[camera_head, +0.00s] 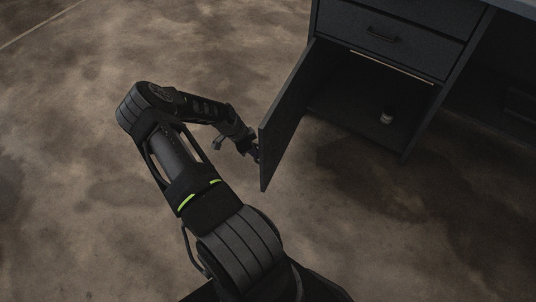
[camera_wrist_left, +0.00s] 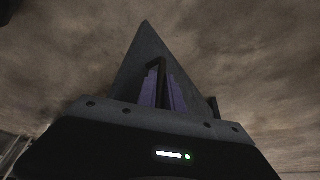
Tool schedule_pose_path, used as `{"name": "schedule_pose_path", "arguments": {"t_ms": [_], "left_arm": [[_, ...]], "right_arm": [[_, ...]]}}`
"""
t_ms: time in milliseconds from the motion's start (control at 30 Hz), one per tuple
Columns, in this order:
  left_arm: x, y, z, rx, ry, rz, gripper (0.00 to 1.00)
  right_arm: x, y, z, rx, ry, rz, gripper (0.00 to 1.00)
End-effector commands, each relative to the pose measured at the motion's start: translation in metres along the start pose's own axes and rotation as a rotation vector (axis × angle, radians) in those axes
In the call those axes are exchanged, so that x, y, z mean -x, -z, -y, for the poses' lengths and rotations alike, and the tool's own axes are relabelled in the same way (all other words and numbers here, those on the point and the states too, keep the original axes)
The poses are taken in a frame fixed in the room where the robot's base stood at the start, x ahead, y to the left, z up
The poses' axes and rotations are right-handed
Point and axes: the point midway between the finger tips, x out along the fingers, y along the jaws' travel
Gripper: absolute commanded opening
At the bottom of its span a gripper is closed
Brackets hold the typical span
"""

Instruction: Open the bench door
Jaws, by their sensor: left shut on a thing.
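The bench (camera_head: 420,48) stands at the upper right in the head view. Its dark door (camera_head: 284,120) is swung wide open on the left side of the lower compartment (camera_head: 365,100). My left gripper (camera_head: 253,151) is at the door's free edge, shut on what looks like the door handle, which is mostly hidden. In the left wrist view the gripper's fingers (camera_wrist_left: 162,88) lie in front of the dark door panel (camera_wrist_left: 146,40). My right gripper is not in view.
A small pale container (camera_head: 386,117) stands inside the open compartment. A closed drawer with a dark handle (camera_head: 382,34) is above it. The brown floor (camera_head: 150,50) around the door and arm is clear.

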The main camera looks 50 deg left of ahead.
Motion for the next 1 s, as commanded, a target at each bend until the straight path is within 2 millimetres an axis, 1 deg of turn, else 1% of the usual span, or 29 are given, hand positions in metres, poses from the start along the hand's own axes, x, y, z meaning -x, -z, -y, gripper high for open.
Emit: {"name": "schedule_pose_path", "arguments": {"t_ms": [67,200,600,633,800,900,1000], "left_arm": [[0.002,-0.004,0.009,-0.017,-0.006,-0.005,0.00],[0.004,-0.010,0.017,-0.044,-0.017,-0.004,0.00],[0.004,-0.011,0.018,-0.052,-0.020,-0.005,0.00],[0.004,-0.011,0.018,-0.052,-0.020,-0.005,0.12],[0.004,-0.011,0.018,-0.052,-0.021,-0.004,0.26],[0.004,-0.012,0.018,-0.052,-0.021,-0.003,0.32],[0.005,-0.012,0.018,-0.052,-0.021,-0.002,0.32]], "right_arm": [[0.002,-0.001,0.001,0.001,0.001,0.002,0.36],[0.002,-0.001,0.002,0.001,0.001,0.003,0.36],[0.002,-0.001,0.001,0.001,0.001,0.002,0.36],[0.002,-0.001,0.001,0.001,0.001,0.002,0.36],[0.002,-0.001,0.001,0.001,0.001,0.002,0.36],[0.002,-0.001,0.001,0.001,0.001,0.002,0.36],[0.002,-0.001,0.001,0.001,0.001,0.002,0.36]]}}
